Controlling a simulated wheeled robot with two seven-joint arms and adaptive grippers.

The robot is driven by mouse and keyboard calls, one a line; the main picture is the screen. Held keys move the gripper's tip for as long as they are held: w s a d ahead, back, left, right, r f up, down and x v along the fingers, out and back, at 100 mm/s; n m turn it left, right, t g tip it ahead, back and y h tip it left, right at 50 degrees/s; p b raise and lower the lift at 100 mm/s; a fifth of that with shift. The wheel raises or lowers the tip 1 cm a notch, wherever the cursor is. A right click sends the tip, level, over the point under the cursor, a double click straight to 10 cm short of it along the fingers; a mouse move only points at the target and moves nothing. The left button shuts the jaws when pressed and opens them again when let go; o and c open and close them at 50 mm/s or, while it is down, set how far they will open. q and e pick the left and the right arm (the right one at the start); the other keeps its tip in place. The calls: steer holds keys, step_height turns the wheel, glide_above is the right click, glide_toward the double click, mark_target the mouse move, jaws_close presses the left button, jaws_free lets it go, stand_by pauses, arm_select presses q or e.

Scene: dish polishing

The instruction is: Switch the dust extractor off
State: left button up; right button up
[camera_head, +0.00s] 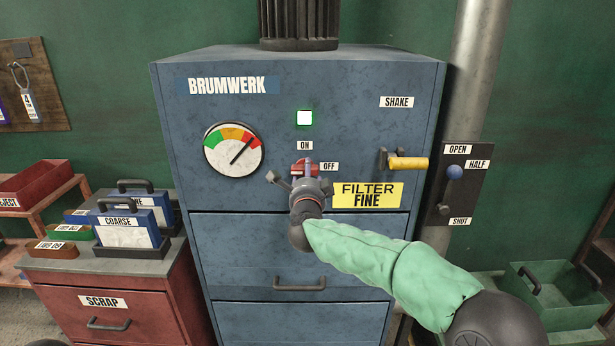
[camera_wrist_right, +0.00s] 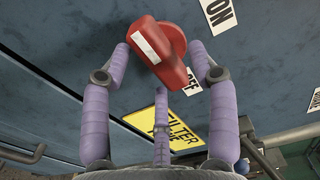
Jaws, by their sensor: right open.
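The dust extractor (camera_head: 290,130) is a blue cabinet marked BRUMWERK. Its red switch knob (camera_head: 299,168) sits between the ON label (camera_head: 305,146) above and the OFF label (camera_head: 329,166) at right. In the right wrist view the knob (camera_wrist_right: 172,45) shows a white stripe on its handle; which label it points to I cannot tell. My right gripper (camera_head: 306,178) is in front of the knob and partly hides it. Its purple fingers are open, one on each side of the knob and a third below; contact is unclear. The lamp (camera_head: 304,118) glows white-green.
A gauge (camera_head: 233,150) has its needle toward red. A yellow shake handle (camera_head: 408,163) sticks out right of the knob, above the FILTER FINE sign (camera_head: 367,195). A blue-knobbed lever (camera_head: 454,173) is on the right pipe. Filter cases (camera_head: 124,228) stand on the red scrap cabinet.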

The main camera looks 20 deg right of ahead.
steer(key=v, duration=1.1)
steer(key=shift+s, duration=0.25)
steer(key=shift+a, duration=0.15)
steer(key=s+a+f+n+g+y, duration=0.15)
steer(key=f+n, duration=0.25)
steer(key=f, duration=0.8)
steer(key=a+f+n+g+y, duration=0.1)
steer(key=f+n+g+y, duration=0.2)
steer(key=f, duration=1)
steer(key=s+a+f+n+g+y, duration=0.1)
steer(key=f+n+g, duration=0.3)
steer(key=f, duration=0.8)
steer(key=s+a+f+n+g+y, duration=0.2)
steer(key=s+f+n+g, duration=0.25)
steer(key=s+f, duration=1)
steer(key=s+a+f+n+g, duration=0.1)
steer(key=s+f+g, duration=0.1)
steer(key=s+f, duration=0.2)
steer(key=s+a+f+n+g+y, duration=0.1)
steer(key=s+f, duration=0.3)
steer(key=s, duration=0.6)
steer(key=shift+a+f+n+g, duration=0.25)
steer(key=shift+f+n+g, duration=0.2)
steer(key=shift+n, duration=0.3)
